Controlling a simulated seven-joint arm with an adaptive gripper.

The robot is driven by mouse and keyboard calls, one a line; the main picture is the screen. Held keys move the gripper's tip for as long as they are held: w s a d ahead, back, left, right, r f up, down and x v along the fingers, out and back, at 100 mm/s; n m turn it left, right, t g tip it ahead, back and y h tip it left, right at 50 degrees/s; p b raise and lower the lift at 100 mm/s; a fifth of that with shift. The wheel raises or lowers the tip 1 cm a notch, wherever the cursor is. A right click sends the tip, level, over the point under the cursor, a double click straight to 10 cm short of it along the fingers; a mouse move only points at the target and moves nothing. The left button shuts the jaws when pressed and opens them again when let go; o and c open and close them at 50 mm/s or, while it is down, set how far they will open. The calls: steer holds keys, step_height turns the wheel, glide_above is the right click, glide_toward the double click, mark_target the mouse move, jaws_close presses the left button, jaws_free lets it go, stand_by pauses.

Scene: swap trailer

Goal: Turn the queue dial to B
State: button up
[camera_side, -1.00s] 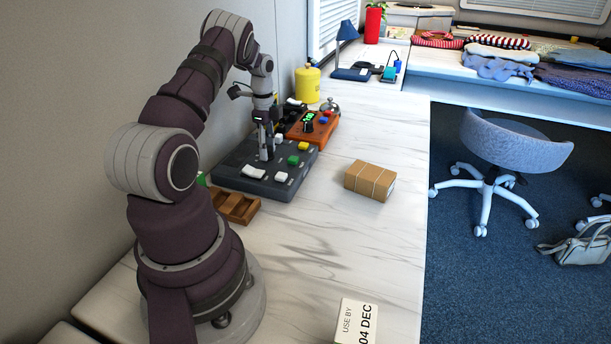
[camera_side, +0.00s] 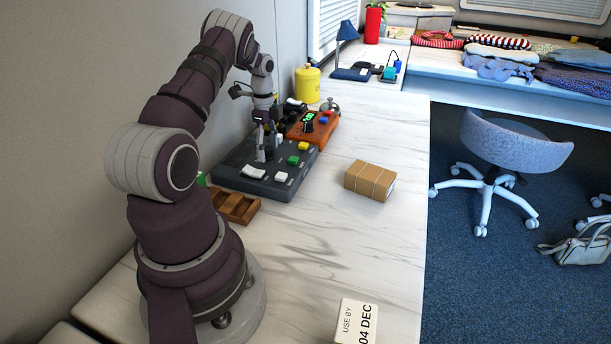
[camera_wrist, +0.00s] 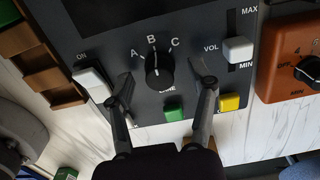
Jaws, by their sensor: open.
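The queue dial (camera_wrist: 160,72) is a black round knob on a dark grey panel (camera_wrist: 110,22), with A, B and C printed in an arc above it in the wrist view. A small light mark at its upper edge appears to face B. My gripper (camera_wrist: 163,82) is open, with one finger on each side of the dial; whether either finger touches it is not clear. In the side view my gripper (camera_side: 266,153) points down low over the panel (camera_side: 232,163), and hides the dial.
A white ON switch (camera_wrist: 92,84), green button (camera_wrist: 174,113), yellow button (camera_wrist: 230,102) and white VOL slider (camera_wrist: 238,49) surround the dial. An orange box (camera_side: 316,127), wooden tray (camera_side: 236,207) and cardboard parcel (camera_side: 370,180) stand nearby.

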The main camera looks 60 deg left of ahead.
mark_target(270, 149)
step_height(270, 149, up, 12)
stand_by(0.3)
steer(key=w+d+r+n+t, duration=0.2)
steer(key=w+d+r, duration=0.15)
steer(key=d, duration=0.55)
steer(key=w+d+r+n+t, duration=0.15)
steer(key=d+r, duration=0.25)
steer(key=d, duration=0.4)
steer(key=s+d+f+n+t, duration=0.2)
steer(key=s+d+n, duration=0.3)
steer(key=d, duration=0.6)
steer(key=s, duration=0.2)
steer(key=shift+s+f, duration=0.3)
steer(key=shift+s, duration=0.1)
